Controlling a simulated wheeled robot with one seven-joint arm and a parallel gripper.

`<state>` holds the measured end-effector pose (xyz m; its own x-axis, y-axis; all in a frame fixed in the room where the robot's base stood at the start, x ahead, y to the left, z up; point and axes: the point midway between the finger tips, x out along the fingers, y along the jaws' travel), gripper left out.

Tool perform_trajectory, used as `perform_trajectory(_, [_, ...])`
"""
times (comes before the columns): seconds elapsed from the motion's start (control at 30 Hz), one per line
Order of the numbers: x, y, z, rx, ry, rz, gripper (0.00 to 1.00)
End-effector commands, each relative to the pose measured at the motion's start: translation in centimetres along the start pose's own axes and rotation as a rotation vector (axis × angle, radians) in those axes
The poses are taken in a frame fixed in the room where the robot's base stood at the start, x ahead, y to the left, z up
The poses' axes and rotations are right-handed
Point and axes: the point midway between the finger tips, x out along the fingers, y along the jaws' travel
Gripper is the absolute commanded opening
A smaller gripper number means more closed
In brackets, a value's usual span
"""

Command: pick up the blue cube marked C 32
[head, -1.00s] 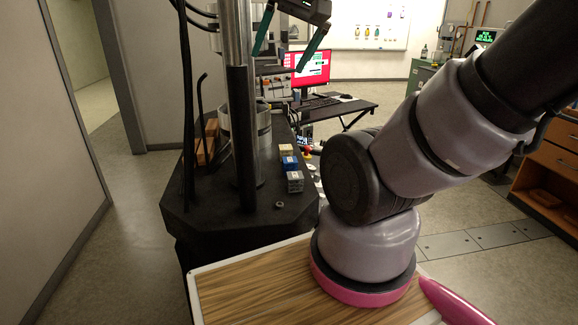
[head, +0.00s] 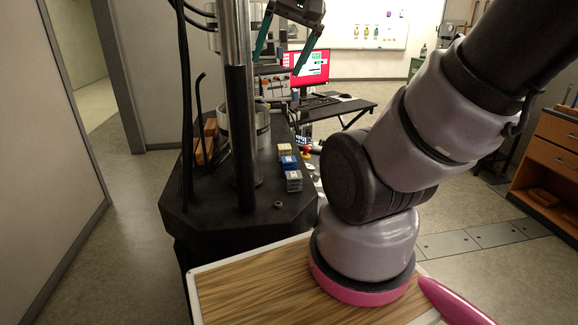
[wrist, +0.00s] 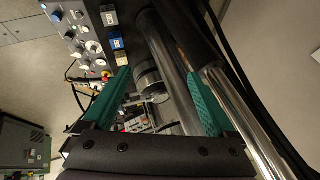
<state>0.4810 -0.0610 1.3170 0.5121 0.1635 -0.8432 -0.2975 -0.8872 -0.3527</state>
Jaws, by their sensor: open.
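The blue cube (head: 288,163) sits on the black bench, between a yellowish cube (head: 285,149) behind it and a grey cube (head: 293,181) in front. It also shows in the wrist view (wrist: 117,43), up and left of the finger gap, with a pale label too small to read. My gripper (head: 278,62) is open, with two green fingers pointing down, well above and beyond the cubes in the head view. In the wrist view (wrist: 155,85), a metal cylinder shows between the fingers and nothing is held.
A metal column (head: 241,110) with black cables rises from the bench left of the cubes. Brownish blocks (head: 205,142) stand behind the column. A control panel with knobs (wrist: 74,30) is beside the cubes.

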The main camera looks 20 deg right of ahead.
Motion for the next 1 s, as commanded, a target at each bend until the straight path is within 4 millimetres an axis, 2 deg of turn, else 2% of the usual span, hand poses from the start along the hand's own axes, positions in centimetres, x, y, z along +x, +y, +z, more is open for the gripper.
perform_trajectory(0.27, [5.6, 1.8, -2.4, 0.202, -0.230, 0.091, 0.91])
perform_trajectory(0.47, [10.8, 4.3, -4.1, 0.408, -0.442, 0.118, 0.91])
perform_trajectory(0.77, [18.4, 9.2, -5.6, 0.747, -0.747, 0.058, 0.91])
perform_trajectory(1.0, [23.9, 13.6, -6.1, 1.034, -0.972, -0.085, 0.91])
